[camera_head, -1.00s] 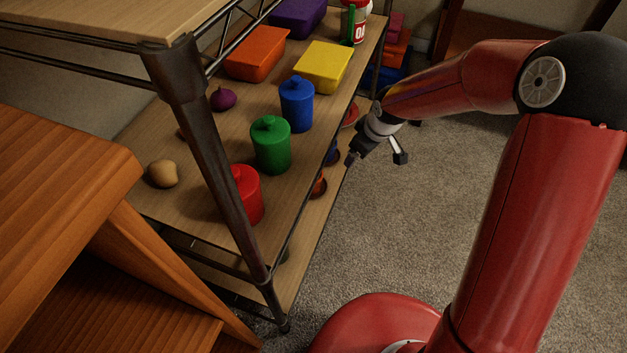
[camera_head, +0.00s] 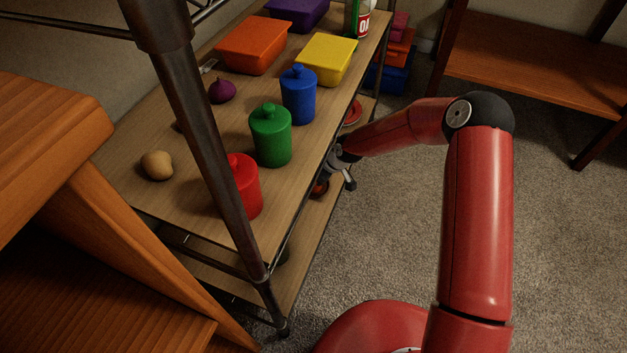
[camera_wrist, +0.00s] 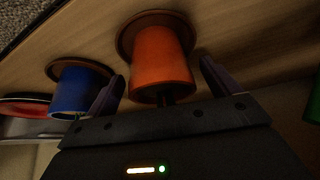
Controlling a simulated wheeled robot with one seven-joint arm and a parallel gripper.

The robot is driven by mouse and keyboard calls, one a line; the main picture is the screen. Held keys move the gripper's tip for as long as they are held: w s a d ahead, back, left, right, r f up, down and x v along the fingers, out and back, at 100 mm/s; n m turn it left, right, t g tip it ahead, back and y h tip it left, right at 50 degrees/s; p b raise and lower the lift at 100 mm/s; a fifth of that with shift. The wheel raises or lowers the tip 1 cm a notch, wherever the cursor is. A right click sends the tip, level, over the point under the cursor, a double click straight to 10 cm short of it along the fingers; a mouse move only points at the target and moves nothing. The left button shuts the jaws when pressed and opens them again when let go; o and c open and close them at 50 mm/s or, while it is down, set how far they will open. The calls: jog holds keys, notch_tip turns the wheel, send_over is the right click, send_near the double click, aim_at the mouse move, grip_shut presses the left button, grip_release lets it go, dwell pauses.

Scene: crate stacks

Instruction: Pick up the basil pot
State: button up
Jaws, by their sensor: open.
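An orange pot (camera_wrist: 162,62) stands on a brown saucer (camera_wrist: 126,36) in the wrist view, on the lower shelf. A short dark part shows at its end nearest my gripper; no leaves are visible, so I cannot tell whether it is the basil pot. My gripper (camera_wrist: 162,72) is open, with one finger on each side of the orange pot and visible space beside it. A blue pot (camera_wrist: 80,92) on its own saucer stands to the left. In the head view, my gripper (camera_head: 341,170) is at the lower shelf's edge, partly hidden by the board above.
On the board above stand red (camera_head: 244,186), green (camera_head: 271,138) and blue (camera_head: 298,98) canisters, with orange (camera_head: 252,45) and yellow (camera_head: 327,60) boxes behind. A dark shelf post (camera_head: 208,140) stands in front. A green thing (camera_wrist: 316,107) shows at the wrist view's right edge.

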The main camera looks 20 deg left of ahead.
jog(key=x, duration=0.2)
jog(key=shift+a+f, duration=0.2)
jog(key=shift+f, duration=0.15)
jog(key=shift+c, duration=0.2)
jog(key=c, duration=1.2)
jog(key=shift+r, duration=0.1)
